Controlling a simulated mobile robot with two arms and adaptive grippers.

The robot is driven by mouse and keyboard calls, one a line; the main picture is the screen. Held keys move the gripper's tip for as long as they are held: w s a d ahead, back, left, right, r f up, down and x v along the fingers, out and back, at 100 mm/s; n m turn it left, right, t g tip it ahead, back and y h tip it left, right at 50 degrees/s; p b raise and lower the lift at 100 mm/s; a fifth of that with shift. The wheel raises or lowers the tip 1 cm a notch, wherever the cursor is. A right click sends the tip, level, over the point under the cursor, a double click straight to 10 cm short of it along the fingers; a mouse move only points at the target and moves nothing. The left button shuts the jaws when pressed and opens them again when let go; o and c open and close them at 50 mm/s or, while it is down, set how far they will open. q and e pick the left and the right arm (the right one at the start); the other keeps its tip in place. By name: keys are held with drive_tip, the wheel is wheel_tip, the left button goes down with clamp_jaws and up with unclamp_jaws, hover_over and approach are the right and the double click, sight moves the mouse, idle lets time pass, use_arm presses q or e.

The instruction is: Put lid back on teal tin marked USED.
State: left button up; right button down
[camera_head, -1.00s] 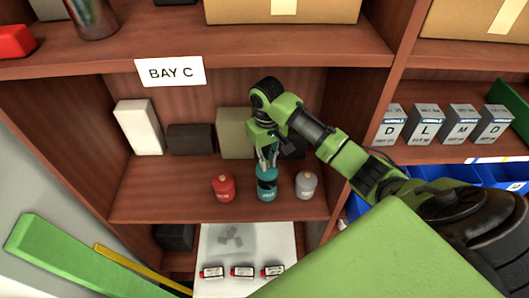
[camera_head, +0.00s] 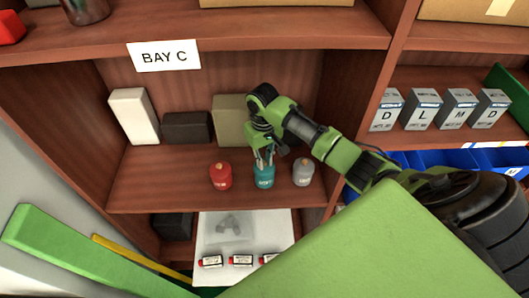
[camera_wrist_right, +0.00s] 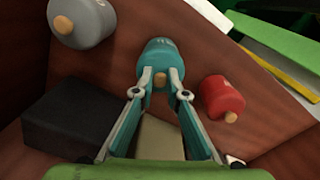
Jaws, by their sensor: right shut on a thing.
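The teal tin (camera_head: 264,179) stands upright on the middle shelf, between the red tin (camera_head: 221,176) and the grey tin (camera_head: 303,172). Its marking is too small to read. My right gripper (camera_head: 264,160) points down at its top. The teal lid (camera_wrist_right: 158,53) shows in the right wrist view, down on the tin with no clear gap. My right fingers are shut on its small tan knob (camera_wrist_right: 160,79). Whether the lid is fully seated is hard to tell. My left gripper is not in view.
Dark (camera_head: 187,128), white (camera_head: 134,116) and olive (camera_head: 232,120) boxes stand behind the tins. A white sheet (camera_head: 206,245) with several small red-and-white items lies below. The shelf left of the red tin is clear.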

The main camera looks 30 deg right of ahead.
drive_tip(key=shift+s+p, duration=0.1)
drive_tip(key=shift+p, duration=0.25)
idle(0.4)
drive_tip(key=shift+f, duration=0.2)
idle(1.5)
drive_tip(key=c, duration=1.9)
unclamp_jaws()
drive_tip(key=o, duration=0.4)
drive_tip(key=shift+o, duration=0.2)
drive_tip(key=shift+r, duration=3.55)
